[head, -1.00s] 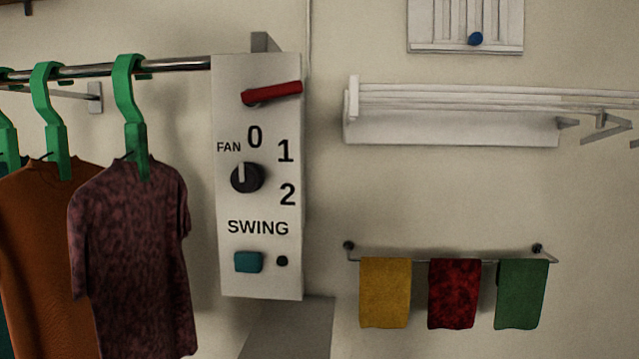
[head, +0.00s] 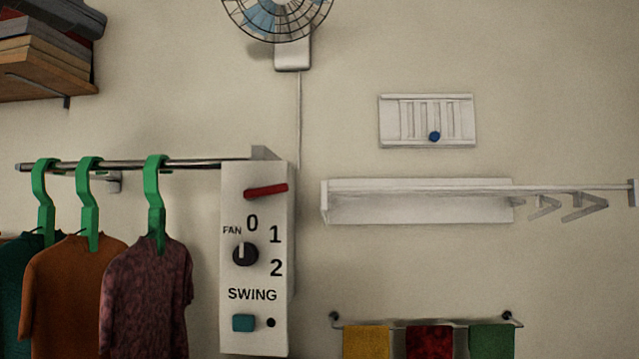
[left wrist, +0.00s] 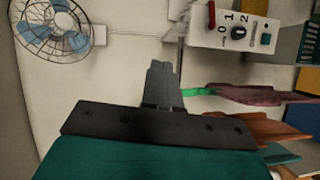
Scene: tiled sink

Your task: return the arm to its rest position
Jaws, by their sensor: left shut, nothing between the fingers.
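My left gripper (left wrist: 162,68) shows in the left wrist view, its dark fingers shut together with nothing between them. It points toward the pale wall, with the fan to its left in that picture and the control box to its upper right. Neither gripper shows in the head view. My right gripper is in no view.
The control box (head: 283,340) has a red lever, a dark knob and a teal button. Shirts hang on green hangers from a rail (head: 215,162) to its left. A wall fan (head: 292,58), a book shelf (head: 40,82), a white rack (head: 420,208) and towels (head: 366,342) are around.

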